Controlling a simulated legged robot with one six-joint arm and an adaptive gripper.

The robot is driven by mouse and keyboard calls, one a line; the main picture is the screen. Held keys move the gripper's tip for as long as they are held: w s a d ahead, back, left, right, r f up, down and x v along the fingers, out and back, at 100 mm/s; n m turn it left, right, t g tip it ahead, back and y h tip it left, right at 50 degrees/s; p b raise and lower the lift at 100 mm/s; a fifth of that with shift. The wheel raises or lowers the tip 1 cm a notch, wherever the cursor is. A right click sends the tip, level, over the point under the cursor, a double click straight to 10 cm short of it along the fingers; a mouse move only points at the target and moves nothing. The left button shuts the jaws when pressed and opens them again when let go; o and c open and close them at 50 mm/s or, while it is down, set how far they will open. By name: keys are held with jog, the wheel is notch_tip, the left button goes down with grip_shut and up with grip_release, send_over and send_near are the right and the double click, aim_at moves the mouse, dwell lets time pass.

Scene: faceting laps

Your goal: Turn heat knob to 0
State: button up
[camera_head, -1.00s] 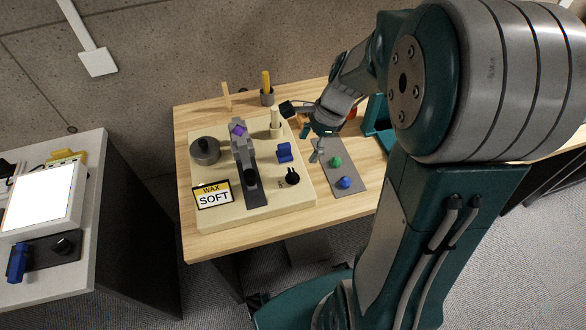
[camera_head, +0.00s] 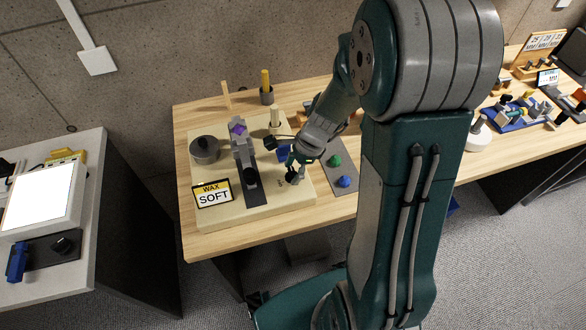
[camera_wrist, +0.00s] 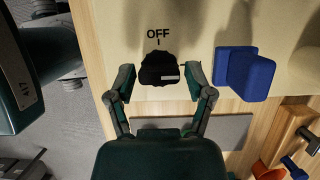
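A black knob (camera_wrist: 158,65) sits on the cream board in the wrist view, with the printed word OFF and a short tick above it. A pale mark lies on the knob's lower right part. My gripper (camera_wrist: 160,78) is open, with one finger on each side of the knob and a small gap visible on both sides. In the head view my gripper (camera_head: 294,173) is low over the board's front right part and hides most of the knob. No 0 mark can be read.
A blue block (camera_wrist: 246,72) stands just right of my gripper in the wrist view. The cream board (camera_head: 220,216) also holds a WAX SOFT sign (camera_head: 212,194), a grey pot (camera_head: 205,150) and a dark upright fixture (camera_head: 246,165). Green (camera_head: 334,160) and blue (camera_head: 344,181) pieces lie on a grey mat.

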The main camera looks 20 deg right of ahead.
jog(key=c, duration=0.5)
jog(key=shift+o, duration=0.2)
jog(key=shift+n, duration=0.4)
jog(key=n+g, duration=0.1)
jog(key=n, duration=0.3)
jog(key=shift+w+g, duration=0.1)
jog(key=shift+g, duration=0.3)
jog(key=n+g+h, duration=0.1)
jog(key=n, duration=0.5)
jog(key=n+g+h, duration=0.1)
jog(key=n, duration=0.2)
jog(key=shift+w+a+h, duration=0.1)
jog(key=shift+h, duration=0.2)
jog(key=shift+n+g+h, duration=0.4)
jog(key=shift+n+h, duration=0.3)
jog(key=shift+n, duration=1.3)
